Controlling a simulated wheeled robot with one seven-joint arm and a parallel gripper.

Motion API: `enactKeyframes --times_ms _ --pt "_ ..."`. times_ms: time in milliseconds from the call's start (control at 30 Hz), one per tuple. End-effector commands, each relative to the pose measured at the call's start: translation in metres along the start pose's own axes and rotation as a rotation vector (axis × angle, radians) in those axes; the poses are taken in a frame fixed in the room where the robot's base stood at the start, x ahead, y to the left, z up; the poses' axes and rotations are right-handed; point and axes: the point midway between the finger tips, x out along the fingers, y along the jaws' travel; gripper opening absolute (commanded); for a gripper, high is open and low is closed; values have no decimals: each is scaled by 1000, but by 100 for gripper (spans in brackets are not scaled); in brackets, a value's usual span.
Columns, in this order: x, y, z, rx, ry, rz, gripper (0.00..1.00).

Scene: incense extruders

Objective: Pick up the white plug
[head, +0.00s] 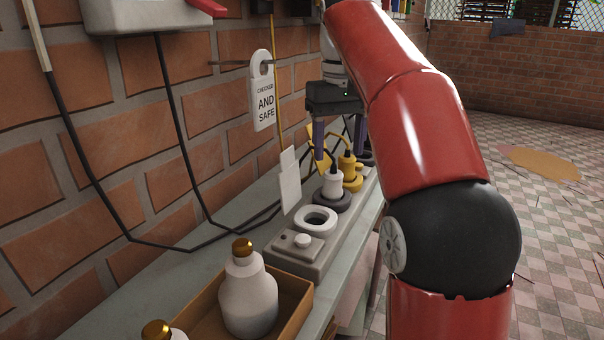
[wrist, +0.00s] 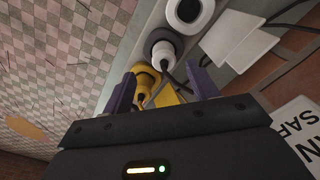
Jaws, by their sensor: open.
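The white plug (head: 333,184) stands upright in a dark round socket of the grey power strip, with a black cord rising from its top. It also shows in the wrist view (wrist: 163,54), just beyond the fingertips. My gripper (head: 326,150) is open above the strip, its purple fingers pointing down near the white plug and the yellow plug (head: 349,165). In the wrist view my gripper (wrist: 160,90) has its fingers wide apart, with the yellow plug (wrist: 146,85) between and beyond them. Nothing is held. I cannot tell whether a finger touches either plug.
The grey power strip (head: 297,255) has an empty white-ringed socket (head: 317,220) nearer the camera. A white card (head: 290,185) stands beside it. A wooden tray (head: 292,291) with white bottles is in front. The brick wall and hanging cords are close at left.

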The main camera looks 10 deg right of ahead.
Motion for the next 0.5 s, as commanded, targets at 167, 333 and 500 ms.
enactKeyframes --times_ms 167,333,500 --pt "12 1 -2 -2 -9 -1 59" --pt "31 0 -3 -2 -9 -1 59" --pt "57 -4 -7 -3 -9 -1 59"
